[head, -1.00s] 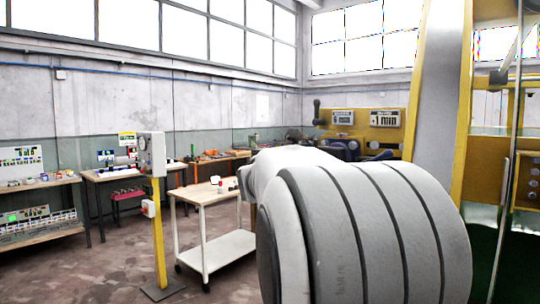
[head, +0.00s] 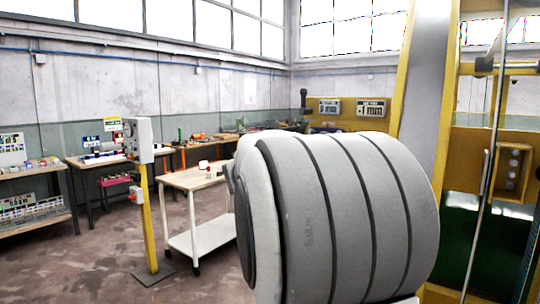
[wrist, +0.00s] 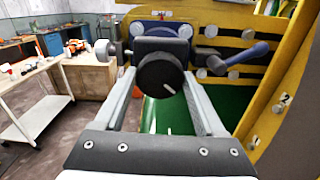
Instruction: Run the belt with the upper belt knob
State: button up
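A round black knob (wrist: 161,78) with a short white mark shows in the middle of the wrist view, in front of a dark grey housing on the yellow machine. I cannot tell from its face whether it is the upper belt knob. My gripper (wrist: 160,82) is open, its two fingers pointing forward on either side of the black knob. The fingertips look close to the knob's sides, but I cannot tell whether they touch it. In the head view my thick white arm hides my gripper and the knob.
A blue handle (wrist: 240,60) sticks out right of the knob, and a grey round part (wrist: 103,49) lies to its left. A yellow frame (wrist: 275,110) rises close on the right. A white trolley (head: 196,178) and a post-mounted box (head: 139,140) stand on the left.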

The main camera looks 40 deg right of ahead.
jog(key=o, duration=0.4)
jog(key=shift+a, duration=0.1)
jog(key=v, duration=1.7)
jog(key=shift+a+r, duration=0.1)
jog(key=shift+a, duration=0.05)
